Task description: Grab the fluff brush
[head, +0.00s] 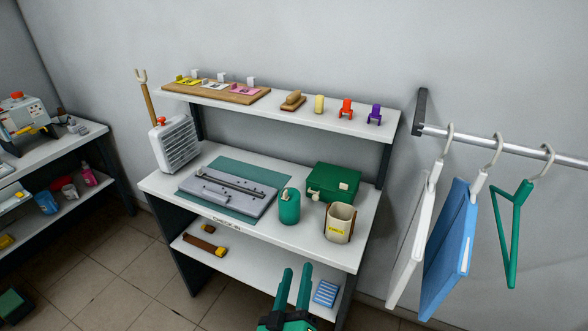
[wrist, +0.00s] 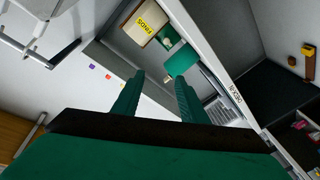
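No label marks the fluff brush, and I cannot tell for certain which item it is. A tan wooden brush-like block (head: 293,101) lies on the upper shelf. A brown long piece with a yellow end (head: 203,245) lies on the lower shelf, and it also appears at the right of the wrist view (wrist: 308,62). My green gripper (head: 295,270) is at the bottom of the head view, in front of the workbench and apart from both items. Its two fingers are spread with nothing between them, as the wrist view also shows (wrist: 157,84).
The worktop (head: 262,232) holds a green cup (head: 289,206), beige container (head: 340,222), green box (head: 333,182), grey machine (head: 228,193) and white heater-like unit (head: 175,145). A striped blue item (head: 325,293) is on the lower shelf.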

